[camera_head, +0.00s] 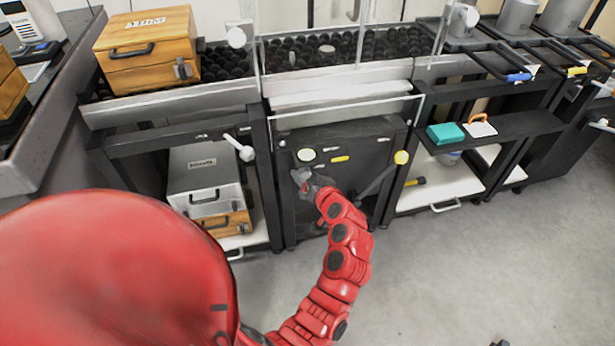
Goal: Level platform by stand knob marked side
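A black stand (345,195) is at the middle, below a glass-sided platform (330,50) with a dark, bumpy top. On the stand's upper front are a round pale dial (306,155) and a small yellow label (340,159). A pale yellow knob (401,157) is at the stand's right, and a white knob (247,153) is at its left.
A wooden case (148,48) stands on the left bench, and a grey case (205,180) is on the shelf below. A right-hand shelf holds a teal block (445,133) and an orange-handled item (482,124). The grey floor (480,270) is open at lower right.

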